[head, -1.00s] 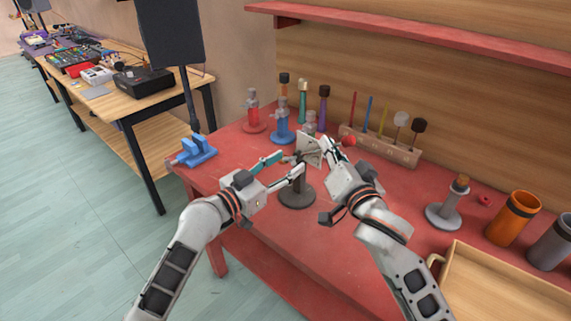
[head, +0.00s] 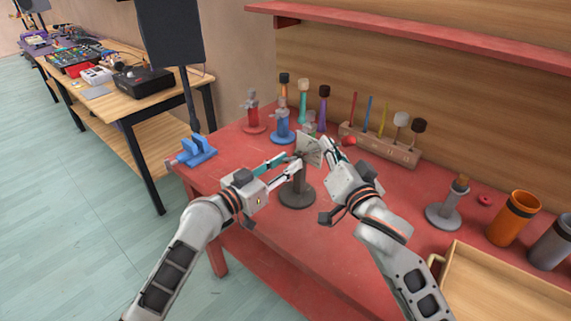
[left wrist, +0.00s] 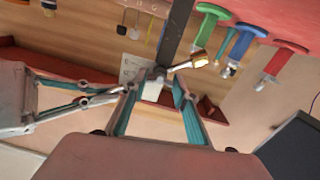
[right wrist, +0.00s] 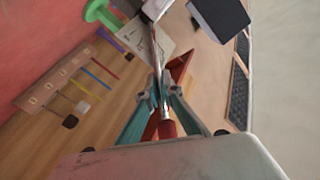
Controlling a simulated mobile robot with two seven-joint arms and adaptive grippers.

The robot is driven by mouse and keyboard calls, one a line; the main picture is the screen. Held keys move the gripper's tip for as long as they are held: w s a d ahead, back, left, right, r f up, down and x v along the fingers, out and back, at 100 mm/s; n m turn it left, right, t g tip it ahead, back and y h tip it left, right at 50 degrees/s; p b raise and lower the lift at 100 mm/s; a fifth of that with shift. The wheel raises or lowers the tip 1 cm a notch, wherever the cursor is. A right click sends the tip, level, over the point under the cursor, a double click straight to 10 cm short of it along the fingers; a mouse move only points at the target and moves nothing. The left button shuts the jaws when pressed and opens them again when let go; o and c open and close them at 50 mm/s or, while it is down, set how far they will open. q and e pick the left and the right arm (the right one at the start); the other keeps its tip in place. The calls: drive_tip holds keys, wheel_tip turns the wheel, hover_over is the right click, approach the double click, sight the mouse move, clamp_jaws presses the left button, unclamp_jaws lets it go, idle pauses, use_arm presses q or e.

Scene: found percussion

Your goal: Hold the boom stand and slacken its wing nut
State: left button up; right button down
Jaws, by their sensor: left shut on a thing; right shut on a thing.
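The dark boom stand (head: 296,196) stands upright on its round base on the red bench. Its post (left wrist: 180,25) also shows in the left wrist view, with a brass-coloured piece (left wrist: 195,61) at its top joint. My left gripper (head: 298,164) is shut on the upper part of the stand. My right gripper (head: 325,146) is just right of the joint, shut on the thin boom rod (right wrist: 155,50). The rod's red end (right wrist: 167,129) lies between the right fingers and palm. I cannot make out the wing nut; fingers crowd the joint.
A pale patterned plate (head: 310,151) is close to the joint. Behind stand red (head: 253,117) and blue (head: 282,128) stands and a mallet rack (head: 380,146). A blue vise (head: 197,151) is at left, a wooden tray (head: 448,262) at front right.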

use_arm(q)
drive_tip(key=n, duration=1.1)
drive_tip(key=shift+n, duration=0.3)
idle(0.5)
drive_tip(key=o, duration=1.1)
drive_tip(key=v, duration=1.2)
